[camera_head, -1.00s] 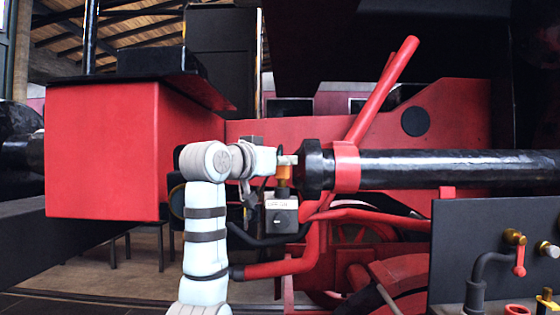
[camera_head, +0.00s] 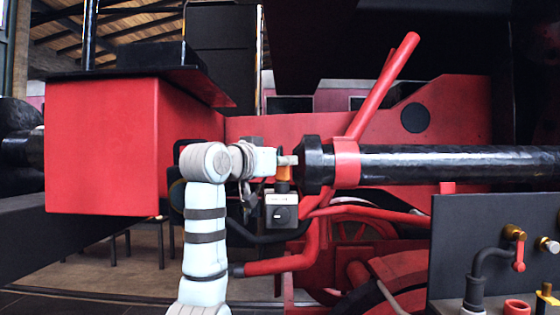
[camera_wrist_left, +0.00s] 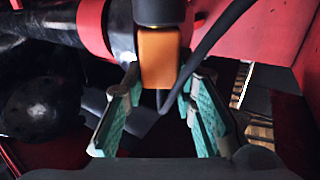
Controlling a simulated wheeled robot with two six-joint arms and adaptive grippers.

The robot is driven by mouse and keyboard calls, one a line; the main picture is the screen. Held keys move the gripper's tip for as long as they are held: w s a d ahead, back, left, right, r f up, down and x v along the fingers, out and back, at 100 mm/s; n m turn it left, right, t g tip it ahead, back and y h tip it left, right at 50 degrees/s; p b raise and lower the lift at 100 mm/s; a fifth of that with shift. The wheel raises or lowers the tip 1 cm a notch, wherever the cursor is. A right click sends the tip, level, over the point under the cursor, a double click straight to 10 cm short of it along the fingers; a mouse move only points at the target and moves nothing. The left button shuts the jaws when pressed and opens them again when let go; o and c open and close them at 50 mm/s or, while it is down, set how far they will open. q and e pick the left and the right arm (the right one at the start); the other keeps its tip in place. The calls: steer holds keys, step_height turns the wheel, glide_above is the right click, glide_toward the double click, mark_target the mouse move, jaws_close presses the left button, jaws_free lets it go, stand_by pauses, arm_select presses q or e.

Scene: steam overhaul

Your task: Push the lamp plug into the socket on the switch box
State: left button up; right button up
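The lamp plug is an orange block (camera_head: 284,173) directly above the grey switch box (camera_head: 281,211), which has a pale label and a dark round knob. A short dark section lies between the orange block and the box; the socket itself is hidden. My left gripper (camera_head: 287,160) is at the plug's upper part. In the left wrist view, its teal-lined fingers (camera_wrist_left: 160,82) stand on either side of the orange plug (camera_wrist_left: 160,58) and appear closed on it. A dark piece (camera_wrist_left: 160,12) adjoins the plug there. My right gripper is not in view.
A black pipe (camera_head: 450,165) with a red collar (camera_head: 346,163) lies just right of my left gripper. A red lever (camera_head: 385,85) rises behind it. A large red box (camera_head: 102,148) stands left. A dark cable (camera_wrist_left: 215,45) passes close to the fingers. A dark valve panel (camera_head: 465,235) stands lower right.

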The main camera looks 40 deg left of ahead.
arm_select(q)
steer(key=o, duration=0.4)
steer(key=shift+s, duration=0.1)
steer(key=s, duration=0.4)
steer(key=s+d, duration=0.1)
steer(key=s, duration=0.7)
steer(key=shift+d, duration=0.25)
steer(key=shift+w, duration=0.15)
